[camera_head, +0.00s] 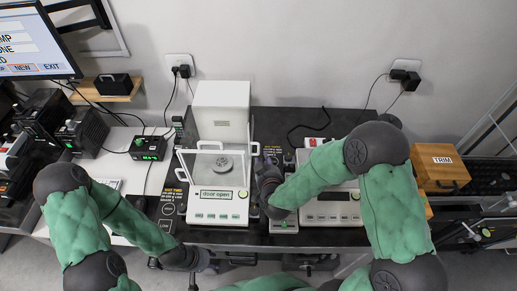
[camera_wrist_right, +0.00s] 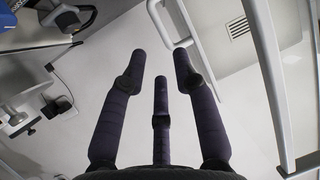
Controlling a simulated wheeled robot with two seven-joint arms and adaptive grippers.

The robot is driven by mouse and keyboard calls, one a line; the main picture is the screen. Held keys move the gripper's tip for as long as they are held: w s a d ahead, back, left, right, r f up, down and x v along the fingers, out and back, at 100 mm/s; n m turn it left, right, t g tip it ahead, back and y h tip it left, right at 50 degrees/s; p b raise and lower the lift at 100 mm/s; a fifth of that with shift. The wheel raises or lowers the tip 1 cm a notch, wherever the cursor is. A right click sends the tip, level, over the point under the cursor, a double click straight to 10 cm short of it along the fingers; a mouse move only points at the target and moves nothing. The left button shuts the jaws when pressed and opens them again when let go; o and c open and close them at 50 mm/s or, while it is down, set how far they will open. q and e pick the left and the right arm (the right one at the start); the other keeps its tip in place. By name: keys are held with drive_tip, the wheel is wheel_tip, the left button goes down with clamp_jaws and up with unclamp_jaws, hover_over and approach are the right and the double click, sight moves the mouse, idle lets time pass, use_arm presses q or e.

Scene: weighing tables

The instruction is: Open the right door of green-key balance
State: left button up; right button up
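The balance with a round green key (camera_head: 243,194) stands in the middle of the table. Its display (camera_head: 215,195) reads "door open". Its glass chamber has a white frame, with a round pan (camera_head: 222,164) inside. My right gripper (camera_head: 266,176) is beside the chamber's right side. In the right wrist view the dark fingers (camera_wrist_right: 160,75) are spread apart and empty. A white bent handle (camera_wrist_right: 168,35) lies beyond and between the fingertips, and a long white frame bar (camera_wrist_right: 265,75) runs at the right. I cannot tell whether fingers touch the handle. My left gripper (camera_head: 203,262) is low, at the table's front edge.
A second balance (camera_head: 332,212) stands right of it, partly hidden by my right arm. A wooden box marked TRIM (camera_head: 442,168) is further right. A small black device with green digits (camera_head: 148,148) and a monitor (camera_head: 35,45) are left.

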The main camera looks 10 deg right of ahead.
drive_tip(key=b+x, duration=0.1)
drive_tip(key=x, duration=0.7)
drive_tip(key=shift+w, duration=0.35)
drive_tip(key=shift+f, duration=0.1)
